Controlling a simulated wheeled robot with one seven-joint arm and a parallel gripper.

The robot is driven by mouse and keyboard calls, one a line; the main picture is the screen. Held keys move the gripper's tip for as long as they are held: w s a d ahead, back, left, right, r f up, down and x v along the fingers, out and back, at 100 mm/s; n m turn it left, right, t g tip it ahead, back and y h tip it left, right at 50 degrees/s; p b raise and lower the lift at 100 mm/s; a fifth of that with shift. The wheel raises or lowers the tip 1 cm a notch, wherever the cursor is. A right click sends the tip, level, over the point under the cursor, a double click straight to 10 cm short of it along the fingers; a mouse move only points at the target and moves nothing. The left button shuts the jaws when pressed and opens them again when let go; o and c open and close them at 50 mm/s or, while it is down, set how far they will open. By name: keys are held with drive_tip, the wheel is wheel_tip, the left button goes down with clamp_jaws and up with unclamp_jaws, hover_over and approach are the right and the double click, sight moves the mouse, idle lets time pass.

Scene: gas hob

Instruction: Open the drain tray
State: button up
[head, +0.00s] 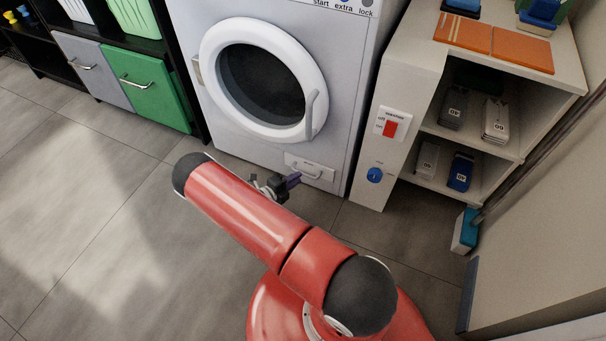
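The drain tray (322,164) is a small white panel with a curved handle, low on the right of the washing machine's (178,50) front. It looks flush with the front, so it appears shut. My gripper (294,179) is low in front of the machine, just left of and below the tray's handle in the picture.
The machine's round door (262,82) is shut above the tray. A white shelf unit (420,75) with a red switch (390,128) and blue knob (374,175) stands close on the right. A green drawer (148,88) is at the left. The tiled floor (90,210) at left is clear.

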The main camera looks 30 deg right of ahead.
sight(304, 174)
drive_tip(key=shift+x, duration=2.25)
drive_tip(key=shift+c, duration=0.5)
clamp_jaws()
drive_tip(key=shift+s, duration=0.1)
